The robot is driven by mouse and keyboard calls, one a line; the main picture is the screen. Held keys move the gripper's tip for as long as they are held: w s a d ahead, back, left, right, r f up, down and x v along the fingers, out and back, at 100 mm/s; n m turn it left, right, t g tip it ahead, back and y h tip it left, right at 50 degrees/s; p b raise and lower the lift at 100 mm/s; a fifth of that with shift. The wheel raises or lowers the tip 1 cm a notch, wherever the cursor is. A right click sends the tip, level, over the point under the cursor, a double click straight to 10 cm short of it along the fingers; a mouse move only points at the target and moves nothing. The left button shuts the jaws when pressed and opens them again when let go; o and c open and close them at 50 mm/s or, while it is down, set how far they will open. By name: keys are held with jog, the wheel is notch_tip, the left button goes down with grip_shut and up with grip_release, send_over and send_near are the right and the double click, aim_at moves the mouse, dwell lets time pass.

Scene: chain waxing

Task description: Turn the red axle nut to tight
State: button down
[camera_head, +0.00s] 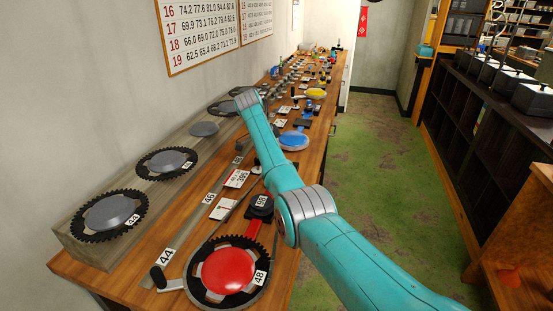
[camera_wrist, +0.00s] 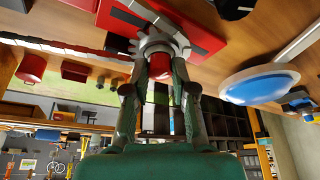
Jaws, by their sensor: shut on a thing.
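In the wrist view the red axle nut (camera_wrist: 159,68) shows between the fingertips of my gripper (camera_wrist: 160,62). My gripper is shut on it, with one finger on each side. The nut sits against a pale grey toothed or stepped hub (camera_wrist: 158,42) on a red block (camera_wrist: 190,25). The fingers cover much of the nut, so its turn angle and any mark cannot be read. In the head view my arm hides the gripper and the nut.
In the wrist view a red cylinder (camera_wrist: 31,68) stands left and a blue-and-white round dish (camera_wrist: 260,84) right. In the head view a large chainring with a red centre (camera_head: 228,271) lies near; the wooden bench (camera_head: 130,265) is crowded. The green floor (camera_head: 375,150) is clear.

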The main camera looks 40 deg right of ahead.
jog(key=c, duration=0.9)
grip_release()
jog(key=shift+c, duration=0.2)
jog(key=v, duration=1.2)
